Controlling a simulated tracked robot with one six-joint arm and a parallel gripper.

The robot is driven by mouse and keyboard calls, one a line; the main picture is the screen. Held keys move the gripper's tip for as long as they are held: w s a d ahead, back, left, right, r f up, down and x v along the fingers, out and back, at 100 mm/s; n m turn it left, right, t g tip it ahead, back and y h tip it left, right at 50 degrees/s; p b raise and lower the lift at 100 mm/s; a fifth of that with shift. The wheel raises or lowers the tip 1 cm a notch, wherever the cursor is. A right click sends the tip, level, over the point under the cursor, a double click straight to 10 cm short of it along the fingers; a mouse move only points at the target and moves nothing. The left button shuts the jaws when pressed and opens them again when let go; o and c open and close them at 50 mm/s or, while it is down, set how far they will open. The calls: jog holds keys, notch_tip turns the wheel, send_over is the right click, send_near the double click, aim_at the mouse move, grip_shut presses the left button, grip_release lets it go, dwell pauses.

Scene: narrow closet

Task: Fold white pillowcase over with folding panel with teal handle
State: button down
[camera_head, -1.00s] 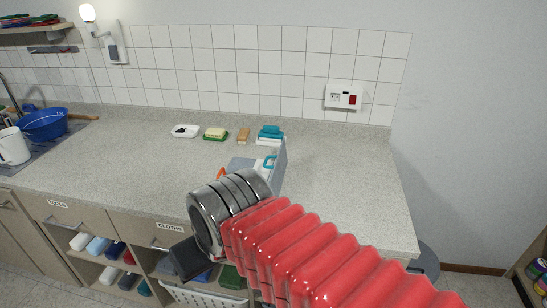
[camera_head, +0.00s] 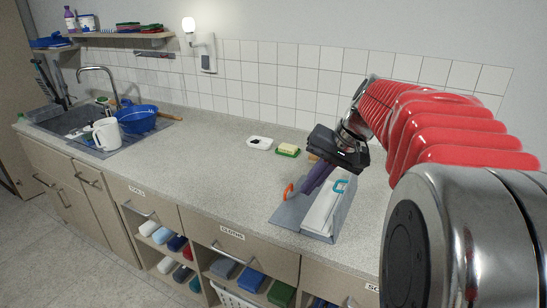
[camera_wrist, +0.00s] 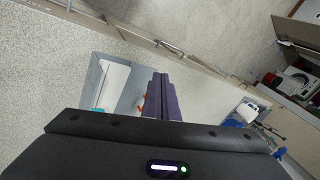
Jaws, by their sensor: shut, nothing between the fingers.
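The grey folding board (camera_head: 288,214) lies near the counter's front edge. A folded white cloth, apparently the pillowcase (camera_head: 322,208), lies on its right part; it also shows in the wrist view (camera_wrist: 113,86). The panel with the teal handle (camera_head: 341,186) appears tilted up along the right side of the cloth. An orange handle (camera_head: 289,191) is at the board's left. My gripper (camera_head: 306,190) has purple fingers, shut and empty, above the board between the two handles. The fingers show in the wrist view (camera_wrist: 158,80). Contact with the board cannot be told.
A soap dish (camera_head: 260,143) and a yellow sponge on a green base (camera_head: 288,150) stand behind the board. A white jug (camera_head: 106,134) and blue bowl (camera_head: 137,119) are by the sink. The counter left of the board is clear.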

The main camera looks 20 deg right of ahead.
aim_at(337, 185)
jog(key=d+f+m+t+y, duration=0.1)
jog(key=d+m+t+y, duration=0.1)
jog(key=d, duration=2.3)
jog(key=shift+w+d+f+m+t, duration=0.2)
jog(key=shift+d+f+m+t, duration=0.2)
jog(key=shift+m+t, duration=0.45)
jog(key=x, duration=1.4)
jog(key=shift+s+a, duration=0.1)
